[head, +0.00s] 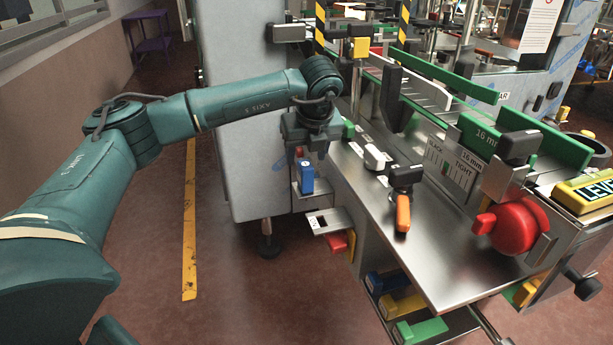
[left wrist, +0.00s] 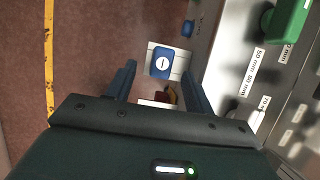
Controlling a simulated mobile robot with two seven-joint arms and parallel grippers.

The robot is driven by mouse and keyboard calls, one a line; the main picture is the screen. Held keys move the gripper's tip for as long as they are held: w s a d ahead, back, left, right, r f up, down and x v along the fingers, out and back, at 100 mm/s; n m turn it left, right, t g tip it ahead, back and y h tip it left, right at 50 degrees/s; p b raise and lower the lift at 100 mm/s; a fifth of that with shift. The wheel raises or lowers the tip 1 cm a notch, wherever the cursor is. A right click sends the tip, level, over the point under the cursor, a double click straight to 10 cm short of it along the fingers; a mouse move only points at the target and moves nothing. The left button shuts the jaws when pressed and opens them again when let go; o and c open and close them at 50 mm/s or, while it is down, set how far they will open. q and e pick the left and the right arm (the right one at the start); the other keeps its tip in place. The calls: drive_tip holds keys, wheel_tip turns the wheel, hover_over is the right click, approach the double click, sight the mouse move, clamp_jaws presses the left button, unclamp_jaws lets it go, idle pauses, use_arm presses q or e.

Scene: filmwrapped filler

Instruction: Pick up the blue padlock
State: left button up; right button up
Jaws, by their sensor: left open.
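The blue padlock (head: 307,177) hangs or stands at a small metal bracket on the side of the grey cabinet, just below my left gripper (head: 307,148) in the head view. In the left wrist view the blue padlock (left wrist: 162,63) shows its face with a white mark, in front of a pale plate. The two dark fingers of my left gripper (left wrist: 160,82) are apart, one to each side of the padlock's line, with nothing held between them. The padlock lies beyond the fingertips in that view. Its shackle is not clearly seen. My right gripper is not in view.
A red block (head: 336,242) sits under a small metal plate (head: 331,221) below. The steel table (head: 440,250) with an orange-handled lever (head: 403,212) stands close on the right. The grey cabinet (head: 240,150) is behind. The floor at left is clear.

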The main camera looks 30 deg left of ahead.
sight(306, 165)
use_arm(q)
drive_tip(key=shift+p+x, duration=0.3)
drive_tip(key=shift+x, duration=3.25)
drive_tip(key=shift+w+d, duration=0.1)
drive_tip(key=shift+d, duration=0.05)
drive_tip(key=shift+c, duration=0.4)
drive_tip(key=c, duration=1.1)
